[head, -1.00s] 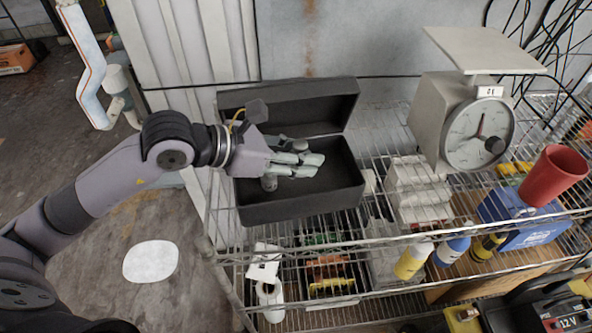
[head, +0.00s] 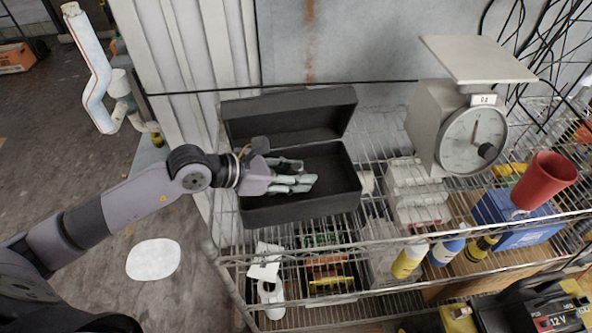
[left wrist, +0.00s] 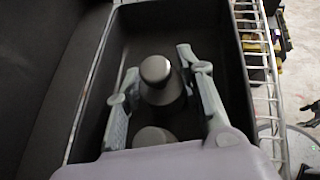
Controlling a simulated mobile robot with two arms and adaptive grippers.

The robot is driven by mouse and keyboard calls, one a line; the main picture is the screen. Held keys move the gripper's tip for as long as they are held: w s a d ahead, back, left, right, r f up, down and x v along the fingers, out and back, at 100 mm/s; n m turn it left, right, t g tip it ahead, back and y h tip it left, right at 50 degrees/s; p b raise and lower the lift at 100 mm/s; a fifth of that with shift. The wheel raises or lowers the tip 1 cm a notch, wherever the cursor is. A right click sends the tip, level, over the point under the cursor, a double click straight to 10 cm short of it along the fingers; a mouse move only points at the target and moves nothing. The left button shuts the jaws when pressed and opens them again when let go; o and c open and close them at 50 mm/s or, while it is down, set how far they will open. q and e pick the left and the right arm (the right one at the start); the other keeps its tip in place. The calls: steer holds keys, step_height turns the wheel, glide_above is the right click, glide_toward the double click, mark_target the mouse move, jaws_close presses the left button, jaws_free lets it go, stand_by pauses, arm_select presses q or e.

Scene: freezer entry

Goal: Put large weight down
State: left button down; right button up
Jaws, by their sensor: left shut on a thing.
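The open black case (head: 300,212) sits on the wire shelf, its lid leaning back. My left gripper (head: 300,183) reaches into it from the left, fingers below the case's rim. In the left wrist view, my left gripper (left wrist: 160,82) is shut on the large weight (left wrist: 162,88), a grey metal piece with a round knob, upright between the fingers. A second grey weight (left wrist: 152,136) stands nearer the palm, partly hidden by my gripper. In the head view my fingers hide the weights. Whether the held weight touches the case floor cannot be told.
A scale (head: 455,125) with an empty flat pan stands right of the case. A red cup (head: 545,181) sits on a blue box (head: 510,217). Bottles (head: 408,260) and other goods fill the shelf below. The case's walls surround my fingers closely.

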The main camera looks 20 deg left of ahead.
arm_select(q)
steer(key=c, duration=1.1)
jaws_free()
steer(key=b+v, duration=0.1)
steer(key=v, duration=0.3)
steer(key=b+v, duration=0.1)
steer(key=v, duration=0.3)
steer(key=shift+s+a+b, duration=0.3)
steer(key=shift+b, duration=0.05)
steer(key=shift+p+v, duration=0.9)
steer(key=shift+s+a+r+p, duration=0.4)
steer(key=shift+r+p, duration=0.1)
steer(key=shift+p, duration=0.2)
steer(key=shift+a, duration=0.1)
